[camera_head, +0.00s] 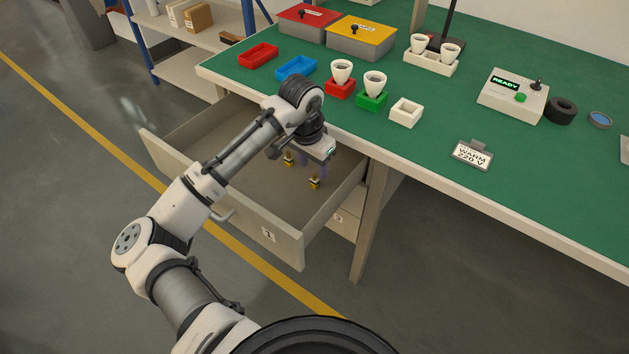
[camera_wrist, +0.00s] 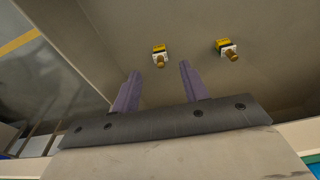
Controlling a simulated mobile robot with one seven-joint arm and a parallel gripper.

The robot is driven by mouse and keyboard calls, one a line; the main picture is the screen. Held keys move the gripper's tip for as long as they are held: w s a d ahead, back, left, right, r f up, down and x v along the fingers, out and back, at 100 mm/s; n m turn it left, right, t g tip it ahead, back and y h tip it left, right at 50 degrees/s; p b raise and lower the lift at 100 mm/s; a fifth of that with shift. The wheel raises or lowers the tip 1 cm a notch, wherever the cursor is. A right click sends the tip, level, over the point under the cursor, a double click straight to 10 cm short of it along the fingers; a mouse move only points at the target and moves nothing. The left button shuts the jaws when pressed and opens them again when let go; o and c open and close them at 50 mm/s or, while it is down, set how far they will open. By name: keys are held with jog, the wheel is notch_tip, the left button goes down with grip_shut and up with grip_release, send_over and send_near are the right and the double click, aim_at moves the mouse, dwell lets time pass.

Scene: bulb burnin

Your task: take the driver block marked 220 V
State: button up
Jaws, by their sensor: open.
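Two small driver blocks, yellow and white with a brass-coloured end, stand apart on the floor of the open drawer (camera_head: 232,150). In the head view one block (camera_head: 289,158) is farther back and the other (camera_head: 314,182) is nearer the front. In the wrist view one block (camera_wrist: 159,49) lies just beyond the gap between my fingertips and the other (camera_wrist: 223,45) is to the right. No voltage marking is legible on either. My gripper (camera_head: 313,166) points down into the drawer, open and empty; its purple fingers (camera_wrist: 160,70) show apart in the wrist view.
Drawer walls surround my gripper; the green bench (camera_head: 420,135) edge is behind it. On the bench stand a sign (camera_head: 472,154) reading "WARM 220 V", a tester (camera_head: 513,96) showing "READY", red (camera_head: 340,89) and green (camera_head: 372,101) holders with bulbs, and an empty white holder (camera_head: 406,112).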

aim_at(314, 175)
jog(key=f, duration=0.4)
jog(key=shift+w+d+f, duration=0.15)
jog(key=shift+w+f, duration=0.05)
jog(key=shift+f, duration=0.2)
grip_shut()
